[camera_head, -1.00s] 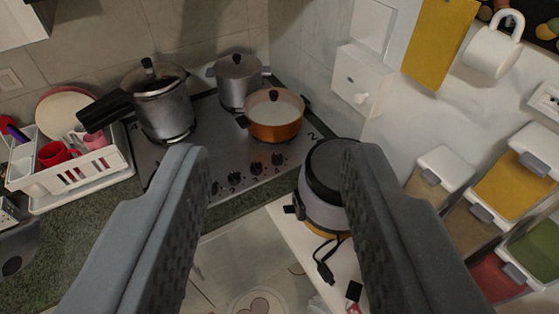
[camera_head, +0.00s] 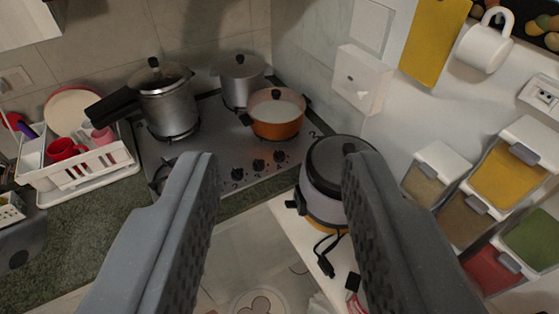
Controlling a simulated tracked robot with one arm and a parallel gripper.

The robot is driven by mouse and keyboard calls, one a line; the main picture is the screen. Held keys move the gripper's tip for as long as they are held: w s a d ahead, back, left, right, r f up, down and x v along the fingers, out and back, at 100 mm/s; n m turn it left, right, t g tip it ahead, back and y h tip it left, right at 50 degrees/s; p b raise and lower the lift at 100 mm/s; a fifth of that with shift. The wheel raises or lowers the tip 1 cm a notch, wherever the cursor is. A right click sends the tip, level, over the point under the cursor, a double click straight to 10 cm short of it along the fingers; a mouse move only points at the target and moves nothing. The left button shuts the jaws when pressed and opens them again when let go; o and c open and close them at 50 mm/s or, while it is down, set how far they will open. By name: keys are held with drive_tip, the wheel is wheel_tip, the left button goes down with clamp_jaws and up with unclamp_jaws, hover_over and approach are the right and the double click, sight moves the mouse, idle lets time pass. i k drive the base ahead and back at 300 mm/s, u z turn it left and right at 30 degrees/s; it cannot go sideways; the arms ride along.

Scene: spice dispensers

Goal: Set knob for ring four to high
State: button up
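The stove (camera_head: 212,135) is a steel cooktop against the back wall corner. Dark knobs sit along its front edge; three show, a right knob (camera_head: 280,156), a middle knob (camera_head: 259,165) and a left knob (camera_head: 237,174). Small markings near them are too small to read surely. Any knob further left is hidden behind my left finger. My gripper (camera_head: 275,165) is open and empty, its two grey fingers wide apart. In the picture the knobs lie between the fingers, with the stove well beyond the fingertips.
A pressure cooker (camera_head: 168,103), a steel pot (camera_head: 239,82) and an orange pot (camera_head: 276,118) stand on the stove. A dish rack (camera_head: 95,165) is left. A rice cooker (camera_head: 318,182) and spice dispensers (camera_head: 508,176) are right. Open floor (camera_head: 250,250) lies in front.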

sight(278, 156)
drive_tip(key=k, duration=0.4)
drive_tip(key=z, duration=1.9)
drive_tip(key=k, duration=1.1)
drive_tip(key=u, duration=1.2)
drive_tip(key=i, duration=1.7)
drive_tip(key=z, duration=0.05)
